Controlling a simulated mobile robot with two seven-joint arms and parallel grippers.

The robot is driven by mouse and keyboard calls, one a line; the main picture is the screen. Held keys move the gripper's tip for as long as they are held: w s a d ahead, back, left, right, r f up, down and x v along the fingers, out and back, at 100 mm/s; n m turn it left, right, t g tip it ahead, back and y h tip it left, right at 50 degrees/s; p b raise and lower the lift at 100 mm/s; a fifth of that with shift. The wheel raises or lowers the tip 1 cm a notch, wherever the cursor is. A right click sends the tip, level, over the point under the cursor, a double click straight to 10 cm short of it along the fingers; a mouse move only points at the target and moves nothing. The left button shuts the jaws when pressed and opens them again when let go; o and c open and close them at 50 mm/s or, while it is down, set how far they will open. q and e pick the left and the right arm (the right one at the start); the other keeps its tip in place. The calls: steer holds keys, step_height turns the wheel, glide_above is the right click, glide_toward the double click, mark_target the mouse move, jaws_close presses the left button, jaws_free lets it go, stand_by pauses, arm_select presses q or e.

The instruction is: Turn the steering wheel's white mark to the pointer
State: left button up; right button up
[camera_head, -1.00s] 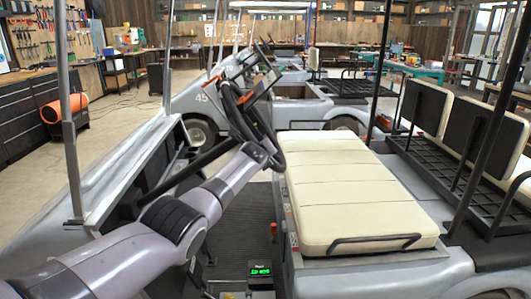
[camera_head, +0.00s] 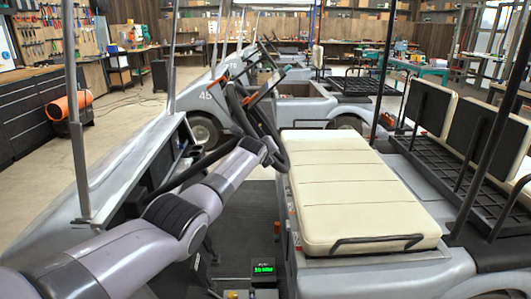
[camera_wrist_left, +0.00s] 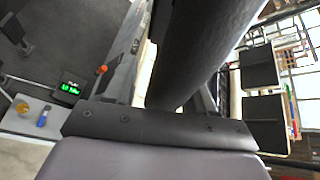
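The black steering wheel (camera_head: 282,152) stands steeply tilted in front of the cream seat, seen nearly edge-on in the head view. My left arm comes in from the lower left and its wrist ends at the wheel, with the left gripper (camera_head: 262,117) against the rim. The fingers are hidden there, so their opening does not show. In the left wrist view a thick dark bar, apparently the wheel rim (camera_wrist_left: 205,45), passes very close and runs behind the dark plate of my gripper. I cannot make out the white mark or the pointer. My right gripper is out of view.
The cream seat (camera_head: 350,195) lies right of the wheel. A thin roof post (camera_head: 75,130) rises at the left. A small box with a green display (camera_head: 263,272) sits low by the seat base. Another grey cart (camera_head: 300,103) stands behind. Open floor lies at the left.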

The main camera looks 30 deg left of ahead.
arm_select(q)
steer(key=shift+s+r, duration=0.1)
steer(key=shift+s, duration=0.05)
steer(key=v, duration=0.6)
steer(key=shift+s+d, duration=0.15)
steer(key=shift+s, duration=0.2)
stand_by(0.6)
steer(key=shift+r, duration=0.15)
steer(key=s+d+f+n+h, duration=0.2)
steer(key=s+d+f+n, duration=0.35)
steer(key=f, duration=0.55)
steer(key=s+d+f+n+h, duration=0.2)
steer(key=s+d+f, duration=0.5)
steer(key=f, duration=0.4)
steer(key=s+d+f+n+h, duration=0.1)
steer(key=s+n, duration=0.3)
steer(key=s, duration=0.5)
steer(key=s+d+f+n, duration=0.4)
steer(key=s+n, duration=0.1)
steer(key=s, duration=0.4)
steer(key=s+d+f+n+g+h, duration=0.1)
steer(key=s+d+f+n, duration=0.1)
steer(key=s+n, duration=0.3)
steer(key=s+d, duration=0.1)
steer(key=s, duration=0.3)
steer(key=shift+s+d+f+h, duration=0.15)
steer(key=shift+s+f+h, duration=0.15)
steer(key=shift+s, duration=0.05)
